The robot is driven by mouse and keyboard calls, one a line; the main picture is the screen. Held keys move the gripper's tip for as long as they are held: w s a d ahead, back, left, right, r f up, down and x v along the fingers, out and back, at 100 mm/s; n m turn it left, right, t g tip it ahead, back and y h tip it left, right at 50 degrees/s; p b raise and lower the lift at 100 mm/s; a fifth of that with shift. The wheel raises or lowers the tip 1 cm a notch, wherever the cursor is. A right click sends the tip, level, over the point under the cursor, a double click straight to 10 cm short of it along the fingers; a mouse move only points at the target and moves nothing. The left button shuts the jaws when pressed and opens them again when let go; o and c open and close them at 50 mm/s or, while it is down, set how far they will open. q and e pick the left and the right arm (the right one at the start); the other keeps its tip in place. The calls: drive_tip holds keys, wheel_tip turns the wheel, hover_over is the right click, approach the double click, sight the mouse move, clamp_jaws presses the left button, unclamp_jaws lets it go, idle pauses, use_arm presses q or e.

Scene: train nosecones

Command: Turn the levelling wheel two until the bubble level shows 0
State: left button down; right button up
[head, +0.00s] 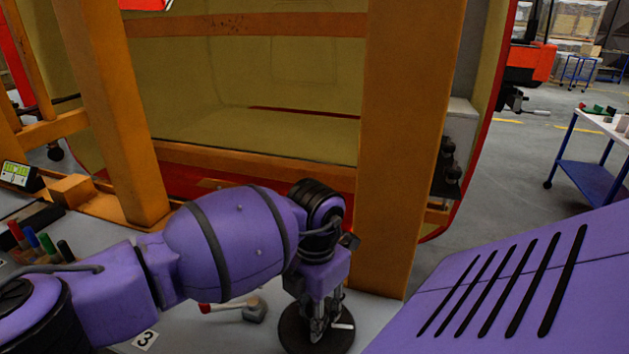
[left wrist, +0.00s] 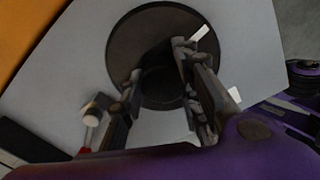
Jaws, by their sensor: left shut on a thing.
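A dark round wheel (head: 291,332) lies flat on the grey surface at the bottom centre of the head view. In the left wrist view the fingers (left wrist: 158,78) partly cover the hub. A small device with a lit green screen (head: 17,173), apparently the level, stands at the far left; its reading is too small to tell. My right gripper is out of view.
A hammer-like tool with a red handle end (head: 207,308) lies left of the wheel. A card marked 3 (head: 145,340) lies nearby. Several coloured cylinders (head: 45,243) stand at left. An orange post (head: 400,150) rises close behind the wheel.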

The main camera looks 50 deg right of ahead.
use_arm(q)
drive_tip(key=c, duration=1.4)
unclamp_jaws()
drive_tip(key=shift+w+r, duration=0.1)
drive_tip(key=shift+w, duration=0.15)
drive_tip(key=shift+o, duration=0.2)
drive_tip(key=shift+s+r, duration=0.1)
wheel_tip(320, 180, up, 12)
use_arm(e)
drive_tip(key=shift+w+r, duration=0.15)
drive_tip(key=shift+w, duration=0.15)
